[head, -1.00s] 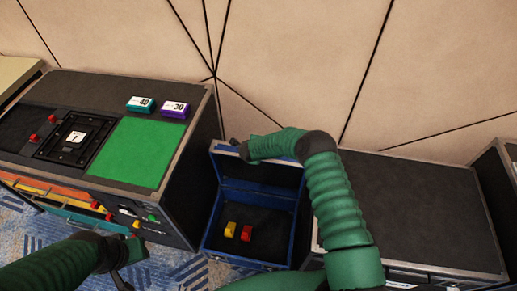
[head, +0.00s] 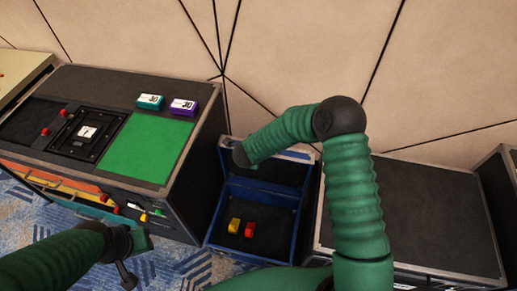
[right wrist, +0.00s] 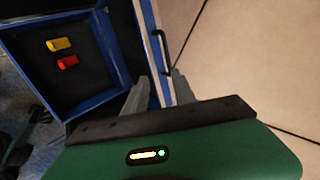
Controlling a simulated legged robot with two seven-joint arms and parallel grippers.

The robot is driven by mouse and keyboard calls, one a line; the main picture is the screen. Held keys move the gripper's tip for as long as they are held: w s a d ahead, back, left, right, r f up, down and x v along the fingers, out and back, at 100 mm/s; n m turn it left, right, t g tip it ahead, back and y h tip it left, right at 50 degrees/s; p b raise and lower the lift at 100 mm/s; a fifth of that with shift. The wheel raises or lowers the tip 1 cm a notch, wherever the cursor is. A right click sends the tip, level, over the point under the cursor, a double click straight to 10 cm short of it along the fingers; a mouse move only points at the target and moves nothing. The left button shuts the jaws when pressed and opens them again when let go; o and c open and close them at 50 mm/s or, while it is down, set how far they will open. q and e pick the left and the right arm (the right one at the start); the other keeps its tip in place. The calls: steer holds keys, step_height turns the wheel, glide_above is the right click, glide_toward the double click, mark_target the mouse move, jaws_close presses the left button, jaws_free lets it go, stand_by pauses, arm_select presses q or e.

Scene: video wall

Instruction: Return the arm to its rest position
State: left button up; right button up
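My right arm (head: 352,200) rises from the bottom, bends at a dark elbow joint and reaches left. Its gripper end (head: 240,156) is at the raised lid of a blue-edged case (head: 212,226); its fingers are mostly hidden in the head view. In the right wrist view the two fingers of my right gripper (right wrist: 160,75) are apart, with the lid's edge and black handle (right wrist: 163,52) seen between and beyond them. I cannot tell whether they touch the lid. My left gripper (head: 126,262) hangs at lower left before the drawers; its opening is unclear.
The open case holds a yellow block (head: 234,226) and a red block (head: 249,229). A dark cabinet (head: 100,80) at left carries a green panel (head: 150,147), a teal box (head: 150,102) and a purple box (head: 184,106). A bare dark case top (head: 430,200) lies at right.

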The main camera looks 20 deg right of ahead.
stand_by(0.3)
steer(key=s+a+r+n+t+y+p, duration=0.1)
steer(key=s+a+r+n+y, duration=0.15)
steer(key=r+n, duration=0.4)
steer(key=s+a+r+n+y+p, duration=0.1)
steer(key=s+a+r+n+y, duration=0.1)
steer(key=a+r+n, duration=0.4)
steer(key=s+d+r+n+g+p, duration=0.1)
steer(key=s+d+n+g, duration=0.1)
steer(key=s+n, duration=0.4)
steer(key=s+d+r+n+g+p, duration=0.1)
steer(key=s+d+n, duration=0.3)
steer(key=s, duration=1.1)
steer(key=shift+d+r+n+g, duration=0.25)
steer(key=shift+r+n+g, duration=0.2)
steer(key=shift+n+g, duration=0.6)
steer(key=shift+s, duration=0.15)
